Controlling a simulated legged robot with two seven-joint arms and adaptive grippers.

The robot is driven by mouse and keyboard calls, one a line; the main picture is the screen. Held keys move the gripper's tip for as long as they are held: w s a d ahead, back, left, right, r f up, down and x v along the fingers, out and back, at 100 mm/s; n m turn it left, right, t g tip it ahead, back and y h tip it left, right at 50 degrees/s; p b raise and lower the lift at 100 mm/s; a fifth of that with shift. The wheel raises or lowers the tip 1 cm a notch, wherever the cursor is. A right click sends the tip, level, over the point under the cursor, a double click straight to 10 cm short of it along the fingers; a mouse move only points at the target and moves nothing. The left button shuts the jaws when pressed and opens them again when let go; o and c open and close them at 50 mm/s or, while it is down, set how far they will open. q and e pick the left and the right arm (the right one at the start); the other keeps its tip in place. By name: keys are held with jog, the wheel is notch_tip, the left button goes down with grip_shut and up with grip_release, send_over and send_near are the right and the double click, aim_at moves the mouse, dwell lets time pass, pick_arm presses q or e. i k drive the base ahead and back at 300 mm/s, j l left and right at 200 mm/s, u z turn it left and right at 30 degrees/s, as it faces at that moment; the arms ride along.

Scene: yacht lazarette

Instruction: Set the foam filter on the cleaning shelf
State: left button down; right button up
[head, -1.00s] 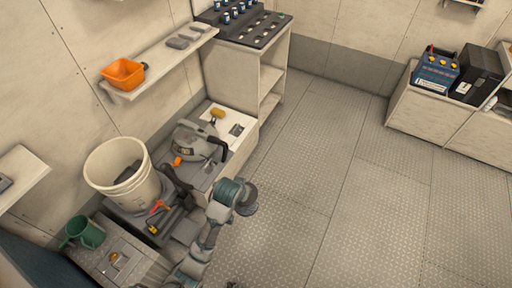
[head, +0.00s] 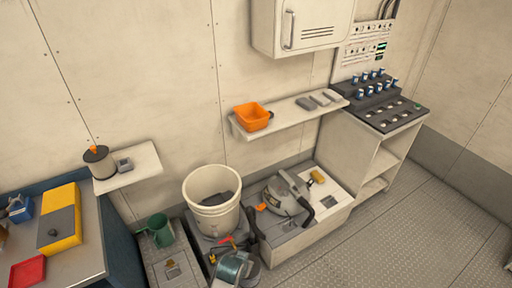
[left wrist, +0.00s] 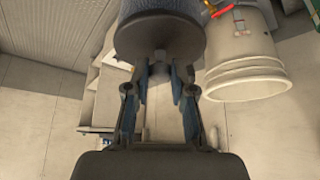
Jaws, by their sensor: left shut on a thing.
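In the left wrist view my left gripper (left wrist: 159,88) is shut on a stem below a dark grey, rough-sided cylinder (left wrist: 160,38) with a flat round end, which looks like the foam filter. It is held clear of any surface there. My right gripper is not in view.
A white bucket (head: 212,199) stands below the shelf, beside a grey machine (head: 288,193) on a low bench. A green jug (head: 160,231) and yellow box (head: 60,219) are left. Floor at right is clear.

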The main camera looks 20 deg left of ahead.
aim_at(290, 113)
jog(key=i+l+u, duration=0.65)
jog(key=i+l, duration=0.15)
jog(key=i+l+u, duration=0.3)
jog(key=l, duration=0.4)
jog(key=i+l, duration=0.2)
jog(key=l, duration=0.15)
jog(key=i+l, duration=0.15)
jog(key=l, duration=0.25)
jog(key=i+l, duration=0.2)
jog(key=l, duration=0.15)
jog(key=i+l+u, duration=0.1)
jog(key=l, duration=0.3)
jog(key=i+l, duration=0.25)
jog(key=l, duration=0.15)
jog(key=i+l, duration=0.2)
jog(key=l, duration=0.15)
jog(key=i+l, duration=0.15)
jog(key=l, duration=0.25)
jog(key=u, duration=0.05)
